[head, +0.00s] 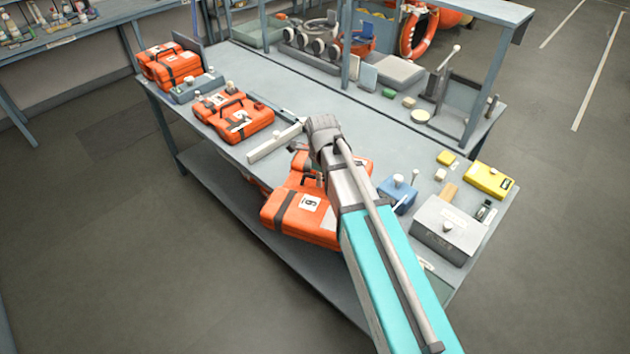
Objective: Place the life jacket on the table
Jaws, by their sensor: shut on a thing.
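An orange life jacket (302,212) with dark straps and a white numbered label is at the front edge of the grey table (385,150). It is partly behind my arm, and its near part sticks out past the edge. My gripper (318,174) is over its upper side, shut on it. The fingers are mostly hidden by my wrist. I cannot tell whether the jacket touches the tabletop.
More orange packs (242,120) lie along the table's left part, with others (172,66) at the far left end. A grey box (447,230), a blue box (397,194) and a yellow case (488,181) stand at the right. A shelf frame rises at the back.

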